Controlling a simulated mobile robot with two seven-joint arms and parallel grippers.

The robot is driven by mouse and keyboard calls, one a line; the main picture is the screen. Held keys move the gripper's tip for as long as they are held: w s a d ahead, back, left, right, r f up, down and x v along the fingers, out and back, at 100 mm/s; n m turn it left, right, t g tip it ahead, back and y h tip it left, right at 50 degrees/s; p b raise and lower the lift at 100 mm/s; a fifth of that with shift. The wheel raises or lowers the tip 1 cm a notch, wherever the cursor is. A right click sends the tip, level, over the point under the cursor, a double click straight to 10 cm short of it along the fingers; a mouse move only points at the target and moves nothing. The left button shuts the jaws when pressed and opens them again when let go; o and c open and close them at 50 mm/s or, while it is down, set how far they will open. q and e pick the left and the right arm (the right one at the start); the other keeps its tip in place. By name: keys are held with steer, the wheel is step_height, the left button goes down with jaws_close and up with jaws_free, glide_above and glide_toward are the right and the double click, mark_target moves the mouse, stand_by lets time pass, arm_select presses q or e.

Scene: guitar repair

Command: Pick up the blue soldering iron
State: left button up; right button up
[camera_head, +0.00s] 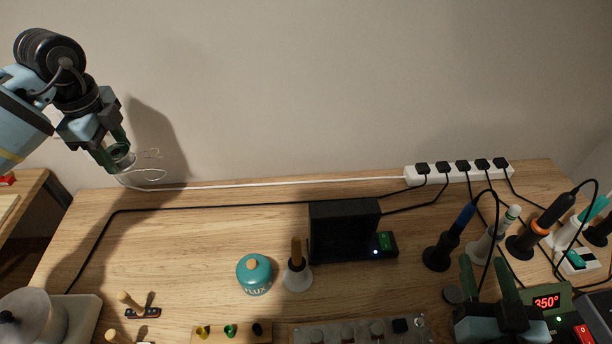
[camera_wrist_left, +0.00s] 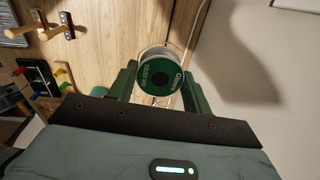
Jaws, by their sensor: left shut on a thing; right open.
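The blue soldering iron (camera_head: 461,222) stands tilted in a black round holder (camera_head: 437,258) on the right part of the bench, in the head view. My right gripper (camera_head: 490,276) is open, low in the picture, in front of and to the right of that iron, apart from it. My left gripper (camera_head: 121,158) is raised at the upper left, far from the iron. It is shut on a green-labelled solder spool (camera_head: 120,155), which also shows between its fingers in the left wrist view (camera_wrist_left: 160,75). Loose wire trails from the spool.
A white-green iron (camera_head: 509,218) and an orange-black iron (camera_head: 553,213) stand right of the blue one, with black cables looping around. A black box (camera_head: 343,232), a teal flux pot (camera_head: 254,274) and a white power strip (camera_head: 458,174) are on the bench. The bench's left middle is mostly clear.

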mark_target(468, 219)
arm_select(q)
steer(key=shift+s+r, duration=0.1)
steer(key=shift+s, duration=0.05)
steer(key=shift+s+r, duration=0.1)
steer(key=shift+r, duration=0.2)
step_height(468, 219, up, 2)
steer(key=shift+r+p, duration=0.1)
steer(key=shift+p, duration=0.5)
arm_select(e)
steer(key=w, duration=0.5)
steer(key=shift+w+d+r, duration=0.1)
steer(key=shift+w+d, duration=0.1)
steer(key=shift+d, duration=0.2)
arm_select(q)
steer(key=shift+r+t+p, duration=0.3)
steer(key=shift+r+p, duration=0.15)
steer(key=shift+r, duration=0.65)
arm_select(e)
steer(key=shift+w+d+f, duration=0.1)
steer(key=shift+w+d, duration=0.05)
steer(key=shift+w, duration=0.9)
steer(key=shift+w+d+f, duration=0.1)
steer(key=shift+w+d, duration=0.05)
steer(key=shift+w, duration=0.9)
steer(key=shift+w+d+f, duration=0.1)
steer(key=shift+w+d, duration=0.05)
steer(key=shift+w, duration=0.9)
jaws_close()
